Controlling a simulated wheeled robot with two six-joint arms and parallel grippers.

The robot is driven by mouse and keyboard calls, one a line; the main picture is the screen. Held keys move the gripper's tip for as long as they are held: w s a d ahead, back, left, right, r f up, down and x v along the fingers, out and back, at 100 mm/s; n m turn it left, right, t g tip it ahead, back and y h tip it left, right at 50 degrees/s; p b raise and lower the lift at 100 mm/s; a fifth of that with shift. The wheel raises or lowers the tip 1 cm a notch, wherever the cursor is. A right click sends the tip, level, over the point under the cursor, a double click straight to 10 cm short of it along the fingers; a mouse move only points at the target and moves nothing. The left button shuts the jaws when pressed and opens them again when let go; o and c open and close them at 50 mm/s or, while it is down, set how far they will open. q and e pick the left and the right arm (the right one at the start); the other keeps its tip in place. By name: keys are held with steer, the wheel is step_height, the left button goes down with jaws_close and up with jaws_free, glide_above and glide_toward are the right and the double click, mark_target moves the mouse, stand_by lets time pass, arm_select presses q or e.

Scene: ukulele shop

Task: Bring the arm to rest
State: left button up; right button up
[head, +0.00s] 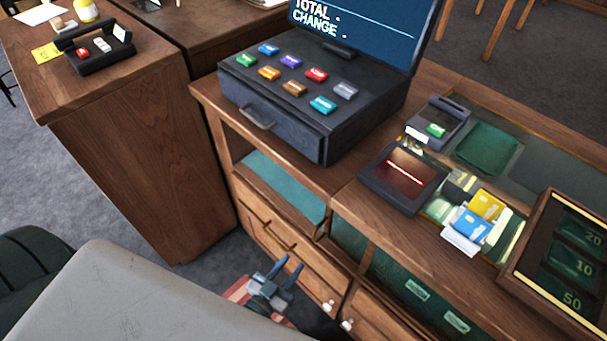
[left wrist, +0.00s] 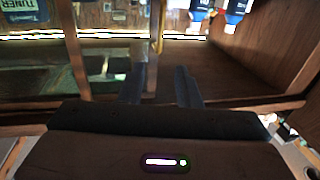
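My left gripper (head: 286,267) is low in the head view, in front of the wooden counter's drawers and below the counter top. Its two blue-grey fingers stand apart with nothing between them. In the left wrist view the open fingers (left wrist: 160,84) point at the shelf space inside the counter, with no thing held. My right gripper is in neither view.
A cash register (head: 300,95) stands on the counter. A dark scanner pad (head: 403,180), a card reader (head: 438,122), blue and yellow cards (head: 472,226) and a cash tray (head: 512,275) lie to its right. A wooden side desk (head: 125,150) stands left. Grey floor is free between.

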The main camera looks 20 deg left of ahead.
arm_select(q)
steer(key=s+a+f+n+g+y, duration=0.1)
steer(key=s+a+f+g, duration=0.25)
steer(key=f, duration=0.95)
steer(key=s+a+f+g+y, duration=0.25)
steer(key=s+f+g, duration=0.2)
steer(key=f, duration=0.85)
steer(key=s+a+f+g, duration=0.4)
steer(key=s+f, duration=0.2)
steer(key=s, duration=0.4)
steer(key=s+a+f+g, duration=0.4)
steer(key=s+f, duration=0.3)
steer(key=s, duration=0.3)
steer(key=shift+s+f+n+y, duration=0.25)
steer(key=shift+n+y, duration=0.1)
steer(key=shift+n, duration=0.05)
steer(key=shift+w+d, duration=0.1)
